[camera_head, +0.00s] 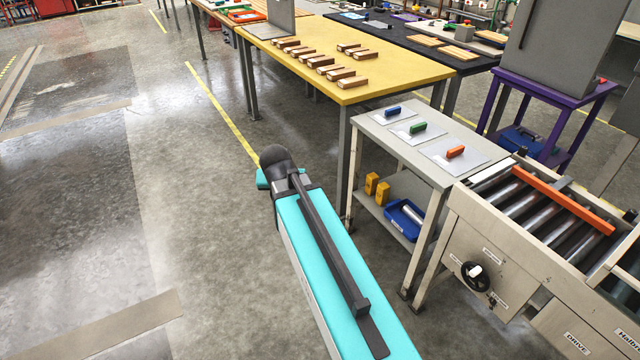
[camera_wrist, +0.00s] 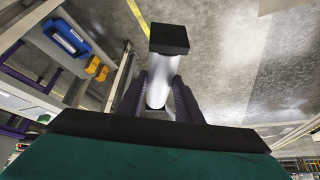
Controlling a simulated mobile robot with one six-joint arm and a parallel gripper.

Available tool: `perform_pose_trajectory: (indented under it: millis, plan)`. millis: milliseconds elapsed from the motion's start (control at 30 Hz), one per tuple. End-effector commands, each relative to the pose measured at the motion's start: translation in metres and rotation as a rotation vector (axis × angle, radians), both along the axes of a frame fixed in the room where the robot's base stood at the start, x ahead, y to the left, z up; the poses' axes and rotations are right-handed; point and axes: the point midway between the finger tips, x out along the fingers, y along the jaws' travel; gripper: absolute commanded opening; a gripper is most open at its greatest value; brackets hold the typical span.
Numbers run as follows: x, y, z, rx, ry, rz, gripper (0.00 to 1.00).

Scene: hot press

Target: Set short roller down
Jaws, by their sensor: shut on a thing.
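My gripper (camera_wrist: 160,88) is shut on a short roller (camera_wrist: 162,66), a pale metallic cylinder with a black square end piece toward the top of the wrist view. The dark fingers press on both sides of it, and it is held over the bare floor. In the head view my teal arm hides the gripper and the roller. A blue bin (camera_head: 392,226) with a silver roller (camera_head: 411,212) in it sits on the lower shelf of a grey stand (camera_head: 375,118). The bin (camera_wrist: 52,35) also shows at the upper left in the wrist view.
Two yellow blocks (camera_head: 382,193) stand beside the bin. The stand's top holds plates with blue, green and orange handles (camera_head: 455,152). A roller conveyor (camera_head: 560,215) adjoins it on the right; a yellow table (camera_head: 400,72) with wooden blocks is behind. The floor at left is clear.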

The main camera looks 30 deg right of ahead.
Motion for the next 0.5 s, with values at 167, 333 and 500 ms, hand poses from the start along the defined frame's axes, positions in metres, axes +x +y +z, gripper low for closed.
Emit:
perform_pose_trajectory:
  millis: [167, 333, 500]
  plan:
    - [0.01, 0.065, -0.014, 0.001, -0.003, 0.212, 0.0]
    - [0.017, 0.094, -0.015, 0.001, -0.007, 0.369, 0.0]
    - [0.022, 0.101, -0.013, -0.001, -0.009, 0.454, 0.0]
